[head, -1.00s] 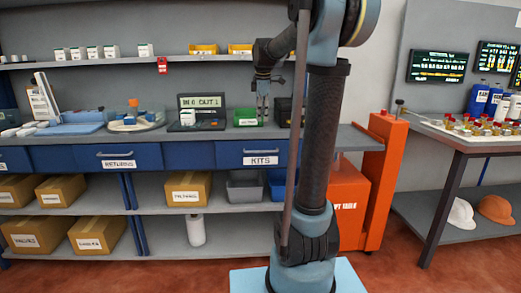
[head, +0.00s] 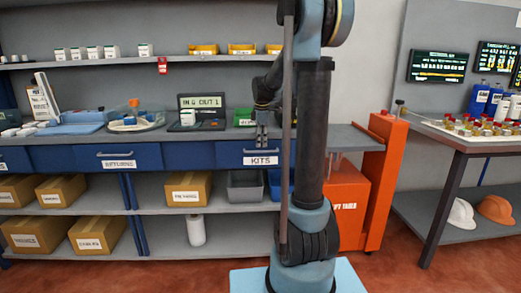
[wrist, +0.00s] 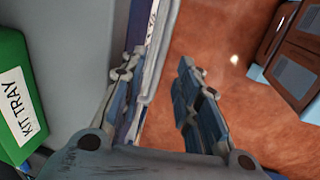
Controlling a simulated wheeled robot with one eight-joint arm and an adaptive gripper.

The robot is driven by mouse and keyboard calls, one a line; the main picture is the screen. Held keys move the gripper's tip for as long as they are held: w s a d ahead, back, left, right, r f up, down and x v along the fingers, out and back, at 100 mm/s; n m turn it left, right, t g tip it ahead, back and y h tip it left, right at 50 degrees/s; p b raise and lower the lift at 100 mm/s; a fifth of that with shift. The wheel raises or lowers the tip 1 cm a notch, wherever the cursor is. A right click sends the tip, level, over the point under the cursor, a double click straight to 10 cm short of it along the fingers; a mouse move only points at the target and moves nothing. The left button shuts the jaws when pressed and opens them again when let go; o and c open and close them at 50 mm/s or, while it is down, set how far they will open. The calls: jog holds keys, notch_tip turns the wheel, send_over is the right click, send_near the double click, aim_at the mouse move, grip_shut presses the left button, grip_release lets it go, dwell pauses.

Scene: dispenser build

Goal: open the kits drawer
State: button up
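The kits drawer (head: 230,153) is a blue drawer front under the bench top, with a white KITS label (head: 261,160). It looks closed, flush with the drawers beside it. My gripper (head: 262,143) is in front of the drawer's upper part, just above the label, pointing down. In the wrist view my gripper (wrist: 157,78) is open, its two fingers apart. The bench edge and a pale, narrow bar-like strip along the drawer front (wrist: 155,55) show between the fingers. Whether either finger touches the handle cannot be told. The gripper partly covers the handle in the head view.
A green kit tray (wrist: 15,95) sits on the bench top near the gripper. A returns drawer (head: 117,156) is to the left. A grey bin (head: 245,186) stands on the shelf below. An orange lift table (head: 350,205) stands to the right. Floor in front is clear.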

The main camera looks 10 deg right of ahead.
jog(key=shift+w+f, duration=0.2)
jog(key=shift+f, duration=0.9)
jog(key=shift+w+f, duration=0.2)
jog(key=shift+f, duration=0.85)
grip_shut()
